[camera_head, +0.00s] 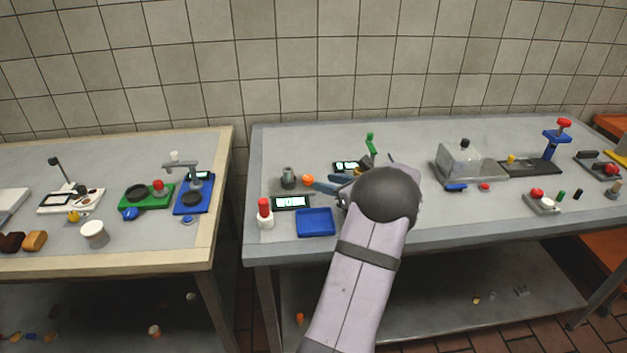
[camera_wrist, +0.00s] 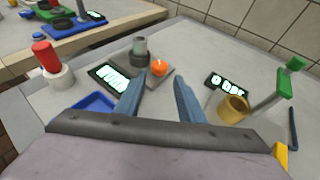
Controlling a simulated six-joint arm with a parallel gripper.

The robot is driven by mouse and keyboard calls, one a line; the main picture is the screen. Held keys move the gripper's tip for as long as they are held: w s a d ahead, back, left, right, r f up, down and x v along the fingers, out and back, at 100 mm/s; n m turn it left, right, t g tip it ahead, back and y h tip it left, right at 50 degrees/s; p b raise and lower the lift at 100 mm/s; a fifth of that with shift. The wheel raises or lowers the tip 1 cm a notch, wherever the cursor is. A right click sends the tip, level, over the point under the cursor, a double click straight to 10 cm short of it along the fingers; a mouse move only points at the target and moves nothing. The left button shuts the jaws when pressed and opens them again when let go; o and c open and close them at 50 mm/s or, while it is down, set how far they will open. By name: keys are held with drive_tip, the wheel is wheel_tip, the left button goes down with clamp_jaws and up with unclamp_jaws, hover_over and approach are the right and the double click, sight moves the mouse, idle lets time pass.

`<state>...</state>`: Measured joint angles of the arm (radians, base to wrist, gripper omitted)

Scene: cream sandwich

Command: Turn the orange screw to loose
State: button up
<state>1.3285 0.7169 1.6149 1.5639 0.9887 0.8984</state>
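The orange screw shows as a round orange knob (camera_head: 308,180) beside a dark grey cylinder (camera_head: 288,177) on the right-hand table. In the wrist view the orange knob (camera_wrist: 159,67) sits on a small grey base plate, in line with the gap between my fingers. My gripper (camera_wrist: 159,78) is open, with its two blue-grey fingers apart and nothing seen between them. In the head view my gripper (camera_head: 326,182) is just right of the knob, pointing towards it. My arm hides part of the gripper there. I cannot tell whether the fingertips touch anything.
A lit display (camera_head: 291,202), a blue tray (camera_head: 315,222) and a red-topped white cylinder (camera_head: 265,214) stand near the knob. A second display (camera_wrist: 228,87), a tan cup (camera_wrist: 234,108) and a green-handled lever (camera_wrist: 284,80) are to the right in the wrist view.

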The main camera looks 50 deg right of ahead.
sight(310, 179)
drive_tip(key=shift+p+x, duration=0.75)
drive_tip(key=shift+x, duration=2.85)
drive_tip(key=c, duration=0.8)
